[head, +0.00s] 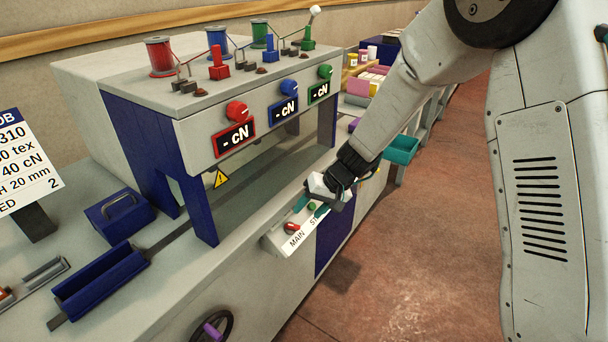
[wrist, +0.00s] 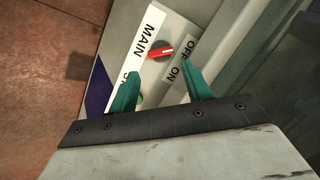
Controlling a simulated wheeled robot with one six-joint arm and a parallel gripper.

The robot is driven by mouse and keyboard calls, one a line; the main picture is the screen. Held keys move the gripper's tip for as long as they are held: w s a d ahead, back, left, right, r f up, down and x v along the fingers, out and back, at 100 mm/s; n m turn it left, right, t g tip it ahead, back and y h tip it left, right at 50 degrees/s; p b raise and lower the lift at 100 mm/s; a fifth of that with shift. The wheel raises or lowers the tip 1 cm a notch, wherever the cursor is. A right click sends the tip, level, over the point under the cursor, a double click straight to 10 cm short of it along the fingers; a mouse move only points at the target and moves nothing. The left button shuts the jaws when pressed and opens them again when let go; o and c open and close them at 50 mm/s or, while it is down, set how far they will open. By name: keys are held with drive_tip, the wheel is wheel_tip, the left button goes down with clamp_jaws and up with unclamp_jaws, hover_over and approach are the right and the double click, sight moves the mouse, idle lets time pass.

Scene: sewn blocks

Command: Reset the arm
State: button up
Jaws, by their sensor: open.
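My gripper (head: 314,207) is at the front control panel (head: 273,240) of the machine, its teal fingers pointing down at it. In the wrist view the two teal fingertips (wrist: 158,82) are apart with nothing between them. A red MAIN switch knob (wrist: 160,51) lies just beyond the fingertips, beside the OFF and ON label; it also shows in the head view (head: 291,227). A green button (head: 311,207) is close to the fingers and mostly hidden behind one finger in the wrist view. Whether the fingers touch the panel I cannot tell.
The machine (head: 180,140) carries red, blue and green spools and dials on its upper housing. A blue trough (head: 100,283) and a handwheel (head: 213,327) are at the lower left. A teal bin (head: 401,149) sticks out beyond my gripper. The reddish floor to the right is clear.

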drive_tip(key=s+d+r+h, duration=0.2)
drive_tip(key=s+d+r, duration=0.5)
drive_tip(key=s, duration=0.4)
drive_tip(key=s+d+r+m+h, duration=0.1)
drive_tip(key=s+d+r+h, duration=0.1)
drive_tip(key=s+d+r, duration=0.5)
drive_tip(key=s+d+r+h, duration=0.2)
drive_tip(key=s+d+r, duration=0.5)
drive_tip(key=s, duration=0.9)
drive_tip(key=shift+r, duration=1.3)
